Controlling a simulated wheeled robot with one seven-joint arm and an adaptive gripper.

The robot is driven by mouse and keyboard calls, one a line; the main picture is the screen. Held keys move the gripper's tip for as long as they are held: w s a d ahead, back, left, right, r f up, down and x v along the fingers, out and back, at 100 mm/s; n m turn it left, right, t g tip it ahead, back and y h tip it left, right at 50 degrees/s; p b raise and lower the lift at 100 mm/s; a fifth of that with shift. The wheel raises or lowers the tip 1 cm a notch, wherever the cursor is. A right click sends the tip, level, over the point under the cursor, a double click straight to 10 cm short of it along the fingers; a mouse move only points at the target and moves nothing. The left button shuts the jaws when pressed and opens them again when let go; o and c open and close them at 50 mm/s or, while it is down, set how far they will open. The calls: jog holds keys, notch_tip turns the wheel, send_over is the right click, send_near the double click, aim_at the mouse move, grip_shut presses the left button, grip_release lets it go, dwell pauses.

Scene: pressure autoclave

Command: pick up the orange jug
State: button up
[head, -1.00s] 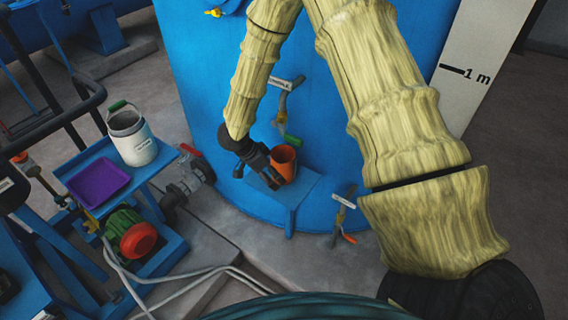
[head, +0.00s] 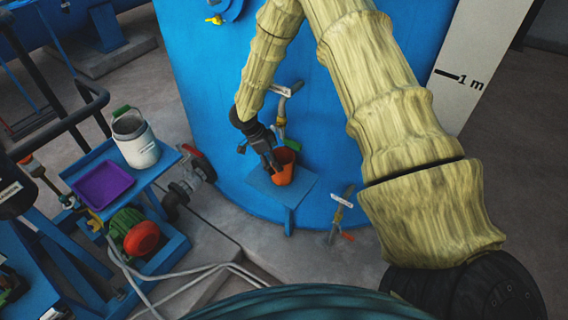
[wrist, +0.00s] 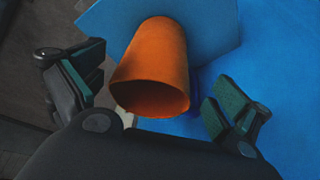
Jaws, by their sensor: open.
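The orange jug (head: 284,165) stands on a small blue shelf (head: 304,186) fixed to the front of the big blue tank. My gripper (head: 270,160) is right beside the jug in the head view and partly covers its left side. In the wrist view the jug (wrist: 155,70) lies between the two spread fingers of my gripper (wrist: 155,95), with its open mouth facing the camera. The fingers have green pads, and a gap shows between each pad and the jug. No handle of the jug is visible.
Another valve (head: 341,212) sits right of the shelf. At left, a blue cart (head: 168,180) carries a white canister (head: 136,140) and a purple tray (head: 103,186).

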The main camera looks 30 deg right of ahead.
aim_at(284, 162)
jog(key=shift+p+x, duration=1.2)
jog(key=shift+x, duration=1.45)
jog(key=shift+r, duration=0.1)
jog(key=shift+s, duration=0.1)
jog(key=c, duration=1.1)
jog(key=shift+c, duration=0.5)
jog(key=shift+c, duration=0.2)
